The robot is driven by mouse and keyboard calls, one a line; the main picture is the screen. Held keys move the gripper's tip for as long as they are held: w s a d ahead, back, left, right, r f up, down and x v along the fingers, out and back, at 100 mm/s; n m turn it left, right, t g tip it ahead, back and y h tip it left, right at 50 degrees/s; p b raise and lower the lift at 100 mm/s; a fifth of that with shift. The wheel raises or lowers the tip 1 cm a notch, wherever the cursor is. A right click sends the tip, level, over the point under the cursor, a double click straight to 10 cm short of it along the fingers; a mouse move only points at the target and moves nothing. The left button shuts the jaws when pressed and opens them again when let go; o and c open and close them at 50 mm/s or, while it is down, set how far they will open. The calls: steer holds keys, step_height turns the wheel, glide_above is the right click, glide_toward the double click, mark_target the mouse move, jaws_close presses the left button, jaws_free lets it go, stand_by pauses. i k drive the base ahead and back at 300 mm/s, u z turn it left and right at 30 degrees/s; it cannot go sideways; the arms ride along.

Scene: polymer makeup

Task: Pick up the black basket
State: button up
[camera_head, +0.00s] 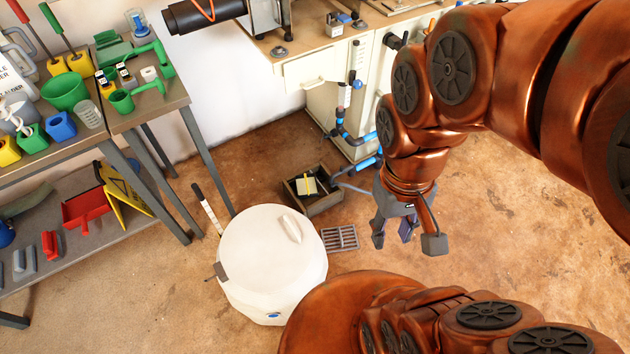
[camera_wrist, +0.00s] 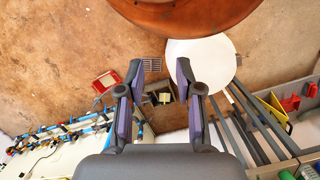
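A dark, open box-shaped basket (camera_head: 327,204) sits on the brown floor near the middle of the head view, behind the white bin. It looks dark brown to black, with a yellow-and-white item and other small things inside. In the wrist view the basket (camera_wrist: 172,121) lies between and beyond my fingers, partly hidden by them. My gripper (camera_head: 392,236) hangs to the right of the basket in the head view, apart from it. In the wrist view my gripper (camera_wrist: 160,76) has its two fingers spread, with nothing held between them.
A white lidded bin (camera_head: 265,268) stands in front of the basket. A floor grate (camera_head: 341,238) lies beside it. Blue pipes (camera_head: 352,130) and a pale cabinet (camera_head: 340,85) are behind it. A cluttered table (camera_head: 150,105) stands left. The floor on the right is clear.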

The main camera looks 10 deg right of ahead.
mark_target(307, 185)
steer(key=k, duration=0.5)
steer(key=z, duration=0.8)
steer(key=i, duration=0.85)
steer(key=u, duration=2.4)
